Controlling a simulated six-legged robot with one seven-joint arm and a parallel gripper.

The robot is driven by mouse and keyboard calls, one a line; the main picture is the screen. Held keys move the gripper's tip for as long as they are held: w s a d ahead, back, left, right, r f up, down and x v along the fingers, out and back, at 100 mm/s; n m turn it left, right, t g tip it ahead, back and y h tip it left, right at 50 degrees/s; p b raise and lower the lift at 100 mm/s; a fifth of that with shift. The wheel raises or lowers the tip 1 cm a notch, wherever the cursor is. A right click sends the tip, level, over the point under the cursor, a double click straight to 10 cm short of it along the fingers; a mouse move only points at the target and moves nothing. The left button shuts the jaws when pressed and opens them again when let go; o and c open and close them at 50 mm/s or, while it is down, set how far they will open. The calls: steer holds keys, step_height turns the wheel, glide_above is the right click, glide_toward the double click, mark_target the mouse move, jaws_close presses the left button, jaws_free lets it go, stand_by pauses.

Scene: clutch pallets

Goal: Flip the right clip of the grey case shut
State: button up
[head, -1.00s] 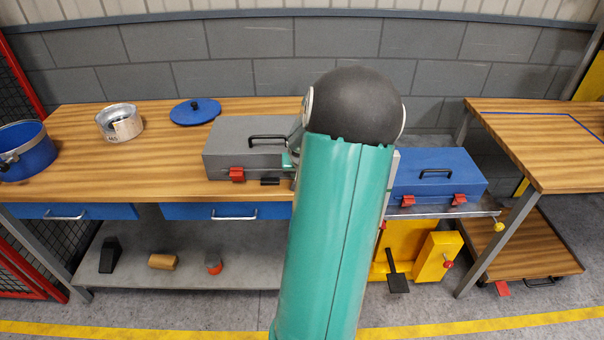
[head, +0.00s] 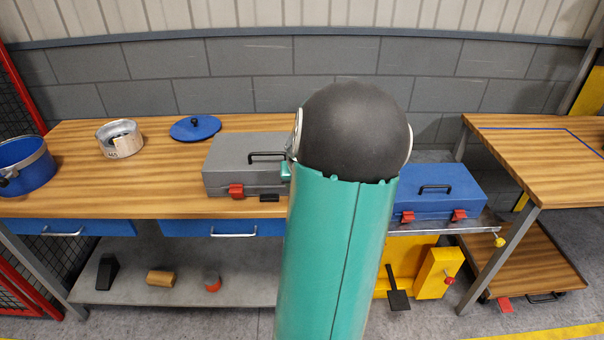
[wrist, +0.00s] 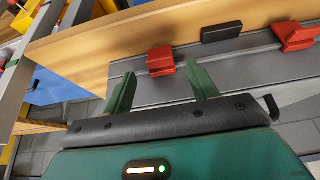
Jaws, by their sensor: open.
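The grey case (head: 232,163) stands lid down on the wooden bench, its black handle on top. Its left clip (head: 236,191) is red and sits on the front; it shows at the right in the wrist view (wrist: 293,36). My arm hides the right clip in the head view. The wrist view looks turned over, and there the right clip (wrist: 160,61) is the red one left of centre. My gripper (wrist: 161,74) is open and empty, its green fingertips just short of that clip, one towards each side. Contact and the clip's exact angle are unclear.
A black block (wrist: 221,32) lies on the bench in front of the case, between the clips. A blue case (head: 437,188) with two red clips stands to the right. A blue lid (head: 195,128), metal tin (head: 119,139) and blue pot (head: 24,165) are at the left.

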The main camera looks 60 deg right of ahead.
steer(key=v, duration=0.8)
steer(key=shift+r, duration=0.2)
steer(key=shift+s+a, duration=0.1)
steer(key=shift+a, duration=0.05)
